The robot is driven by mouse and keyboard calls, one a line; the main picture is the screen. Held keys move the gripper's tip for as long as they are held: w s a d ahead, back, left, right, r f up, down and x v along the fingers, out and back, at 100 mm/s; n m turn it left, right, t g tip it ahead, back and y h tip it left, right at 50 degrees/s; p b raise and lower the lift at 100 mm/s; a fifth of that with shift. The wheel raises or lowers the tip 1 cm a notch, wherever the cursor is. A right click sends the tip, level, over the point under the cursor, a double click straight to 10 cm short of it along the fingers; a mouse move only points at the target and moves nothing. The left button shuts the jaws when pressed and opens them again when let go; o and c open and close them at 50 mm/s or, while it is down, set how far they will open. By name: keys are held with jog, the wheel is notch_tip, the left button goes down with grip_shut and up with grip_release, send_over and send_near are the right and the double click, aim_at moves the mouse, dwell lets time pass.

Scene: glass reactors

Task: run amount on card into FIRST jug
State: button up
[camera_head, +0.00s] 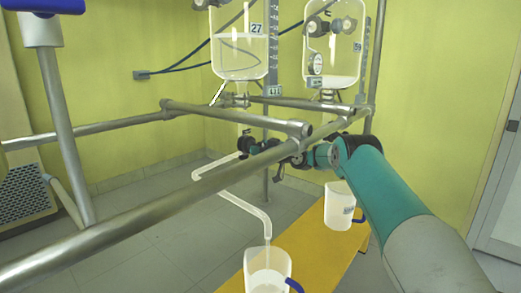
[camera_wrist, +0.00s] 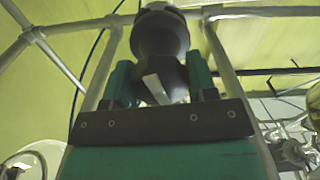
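The nearer jug (camera_head: 252,262), clear with a blue handle, stands at the bottom of the head view under the end of the bent glass outlet pipe (camera_head: 232,199). A thin pale streak shows below the pipe end, and pale liquid seems to lie low in this jug. A second jug (camera_head: 338,203) with a label stands farther back. My gripper (camera_head: 292,152) is at the dark valve on the pipework. In the wrist view its teal fingers (camera_wrist: 160,85) lie on both sides of a dark round valve handle (camera_wrist: 160,35) and appear closed on it. No card is readable.
A glass vessel (camera_head: 238,50) marked 27 holds clear liquid above the valve; another vessel (camera_head: 333,50) with a gauge hangs right. Metal rails (camera_head: 130,231) cross in front. The jugs stand on a yellow bench (camera_head: 312,246). Grey floor shows at left.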

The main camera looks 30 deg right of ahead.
jog(key=shift+m, duration=0.4)
jog(key=m+p, duration=0.2)
jog(key=m, duration=0.1)
jog(key=shift+r+m, duration=0.1)
jog(key=shift+m, duration=0.3)
jog(key=m+p, duration=0.1)
jog(key=m, duration=0.4)
jog(key=shift+p, duration=0.35)
jog(key=m+p, duration=0.1)
jog(key=m, duration=0.4)
jog(key=shift+m, duration=0.4)
jog(key=m, duration=0.4)
jog(key=shift+m+p, duration=0.3)
jog(key=shift+p, duration=0.05)
jog(key=o, duration=0.9)
